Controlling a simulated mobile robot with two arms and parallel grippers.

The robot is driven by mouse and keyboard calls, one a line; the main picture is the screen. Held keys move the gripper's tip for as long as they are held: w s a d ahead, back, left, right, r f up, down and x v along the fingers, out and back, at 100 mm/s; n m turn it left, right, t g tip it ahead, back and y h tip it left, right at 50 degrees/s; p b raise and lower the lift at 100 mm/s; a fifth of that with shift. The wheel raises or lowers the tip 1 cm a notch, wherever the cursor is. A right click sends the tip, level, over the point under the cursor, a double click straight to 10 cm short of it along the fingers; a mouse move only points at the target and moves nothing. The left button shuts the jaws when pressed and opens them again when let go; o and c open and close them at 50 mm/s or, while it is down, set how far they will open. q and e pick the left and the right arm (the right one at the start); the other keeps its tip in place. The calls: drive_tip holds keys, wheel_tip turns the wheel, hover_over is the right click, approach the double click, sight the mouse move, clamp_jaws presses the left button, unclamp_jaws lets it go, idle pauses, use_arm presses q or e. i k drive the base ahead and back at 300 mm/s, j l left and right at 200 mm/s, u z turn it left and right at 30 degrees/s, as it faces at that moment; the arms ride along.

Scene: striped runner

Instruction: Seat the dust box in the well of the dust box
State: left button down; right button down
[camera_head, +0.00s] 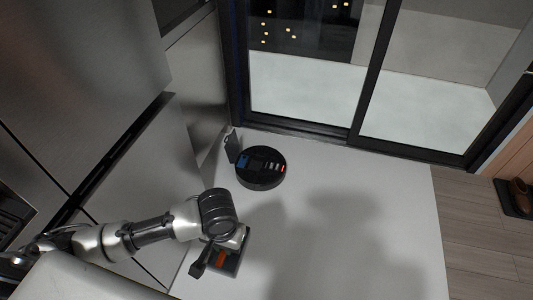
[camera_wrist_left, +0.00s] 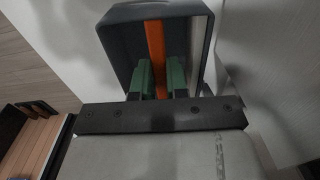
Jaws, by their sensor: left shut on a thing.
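My left gripper (camera_head: 224,244) is in the lower middle of the head view, in front of the robot vacuum. In the left wrist view its two green finger pads (camera_wrist_left: 161,78) are shut on the orange strip of the dust box (camera_wrist_left: 204,40). The dust box is a dark open-sided box; in the head view (camera_head: 232,266) it is partly hidden by my gripper. The round black robot vacuum (camera_head: 262,182) lies on the pale floor, its lid (camera_head: 232,147) standing up at the left. A blue area (camera_head: 244,160) shows on its top; the well's inside is too small to tell. My right gripper is not in view.
Metal cabinet fronts (camera_head: 190,80) stand close on the left. A dark-framed glass door (camera_head: 360,110) is behind the vacuum. The pale floor (camera_head: 400,220) to the right is clear. Brown shoes (camera_head: 520,193) are at the far right.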

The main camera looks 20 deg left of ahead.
sight(255, 168)
drive_tip(key=i+u, duration=0.15)
drive_tip(key=i, duration=0.3)
drive_tip(key=i+l+u, duration=0.1)
drive_tip(key=i, duration=0.35)
drive_tip(key=i+l+u, duration=0.15)
drive_tip(key=i, duration=0.3)
drive_tip(key=i+l+u, duration=0.15)
drive_tip(key=i, duration=0.3)
